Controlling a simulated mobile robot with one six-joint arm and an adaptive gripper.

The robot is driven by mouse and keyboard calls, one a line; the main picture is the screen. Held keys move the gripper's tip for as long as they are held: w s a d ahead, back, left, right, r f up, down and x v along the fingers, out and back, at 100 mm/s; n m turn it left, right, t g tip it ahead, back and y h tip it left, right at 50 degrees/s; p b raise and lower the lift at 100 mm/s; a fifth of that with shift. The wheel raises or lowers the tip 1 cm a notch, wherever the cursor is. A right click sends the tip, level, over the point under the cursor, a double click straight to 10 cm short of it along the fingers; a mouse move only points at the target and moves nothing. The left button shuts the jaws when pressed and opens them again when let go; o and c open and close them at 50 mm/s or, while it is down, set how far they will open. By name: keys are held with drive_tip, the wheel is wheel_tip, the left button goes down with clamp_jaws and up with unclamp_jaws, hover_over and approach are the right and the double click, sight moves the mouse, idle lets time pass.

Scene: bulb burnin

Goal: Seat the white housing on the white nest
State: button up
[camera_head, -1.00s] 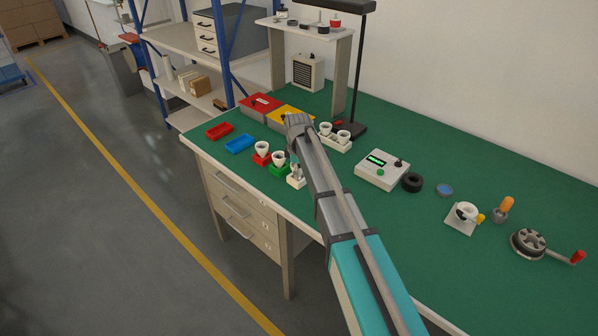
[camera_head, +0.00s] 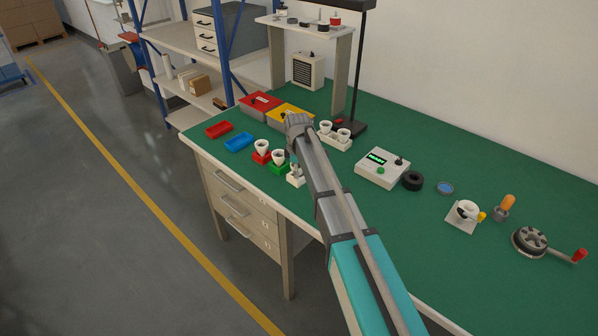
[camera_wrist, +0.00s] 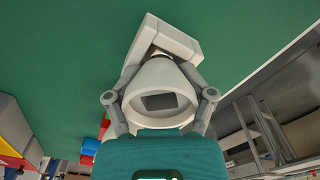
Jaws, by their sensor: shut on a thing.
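The white housing (camera_wrist: 160,118) is a flared white cup in the wrist view, its wide mouth facing the camera and a dark rectangle inside. My gripper (camera_wrist: 160,96) is shut on it, one grey finger at each side. The white nest (camera_wrist: 182,42) is the pale block just beyond the housing, partly hidden by it. In the head view the white nest (camera_head: 295,181) stands near the table's front edge, right of the green nest, and my arm covers most of the gripper and housing. I cannot tell whether the housing touches the nest or is fully down in it.
Close by on the left, a red nest (camera_head: 262,158) and a green nest (camera_head: 278,168) each carry a white cup. Blue (camera_head: 239,142) and red (camera_head: 219,130) trays lie farther left. A lamp (camera_head: 352,100) and a tester box (camera_head: 382,168) stand to the right.

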drive_tip(key=shift+f, duration=0.1)
drive_tip(key=o, duration=1.1)
drive_tip(key=s+d+m, duration=0.2)
drive_tip(key=s+d, duration=0.1)
drive_tip(key=d, duration=0.1)
drive_tip(key=s+d+m, duration=0.3)
drive_tip(key=s+d, duration=0.1)
drive_tip(key=d, duration=0.1)
drive_tip(key=s+d+m, duration=0.2)
drive_tip(key=s+d, duration=0.1)
drive_tip(key=d, duration=0.1)
drive_tip(key=shift+s+d+m, duration=0.15)
drive_tip(key=shift+s+m, duration=0.25)
drive_tip(key=s+d+m, duration=0.2)
drive_tip(key=s+d, duration=0.1)
drive_tip(key=s, duration=0.1)
drive_tip(key=s+d+m, duration=0.6)
drive_tip(key=s, duration=0.1)
drive_tip(key=shift+s+d+t, duration=0.3)
drive_tip(key=shift+s+t, duration=0.05)
drive_tip(key=shift+t, duration=0.05)
drive_tip(key=shift+s+d+m, duration=0.35)
drive_tip(key=shift+s+m, duration=0.15)
drive_tip(key=shift+s, duration=0.05)
wheel_tip(320, 180, up, 7)
drive_tip(key=s+p, duration=0.2)
drive_tip(key=p, duration=0.4)
drive_tip(key=shift+s+g+p, duration=0.15)
drive_tip(key=shift+g+p, duration=0.25)
